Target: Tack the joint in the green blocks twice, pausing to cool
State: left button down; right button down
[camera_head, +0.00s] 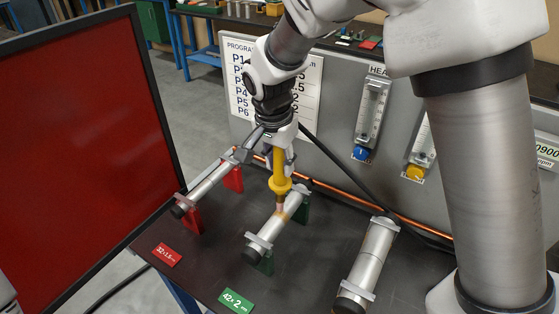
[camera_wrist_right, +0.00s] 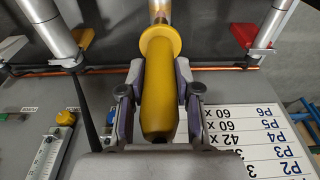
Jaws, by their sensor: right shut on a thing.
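My right gripper (camera_head: 280,158) is shut on the yellow torch (camera_head: 280,172), which points down. In the right wrist view, the fingers clasp its yellow handle (camera_wrist_right: 158,95) from both sides, below a round collar. The grey tube (camera_head: 268,238) lies in the green blocks (camera_head: 304,208), with clamps over it. The torch's copper-coloured tip is right at the middle of this tube, where an orange-brown tint shows; I cannot tell whether it touches. A green label reading 42x2 (camera_head: 236,301) lies in front. My left gripper is not in view.
A tube (camera_head: 212,183) in red blocks (camera_head: 190,218) stands to the left, and another tube (camera_head: 371,258) to the right. Behind are a panel with flow gauges (camera_head: 371,105), a program chart (camera_head: 240,95) and a copper pipe (camera_head: 340,206). A red screen (camera_head: 75,150) closes the left side.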

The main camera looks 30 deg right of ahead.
notch_tip(320, 180, up, 3)
jog(key=shift+s+f+p, duration=0.15)
jog(key=shift+f+p, duration=0.05)
jog(key=shift+p, duration=0.65)
notch_tip(320, 180, up, 3)
jog(key=p, duration=0.3)
dwell(6.5)
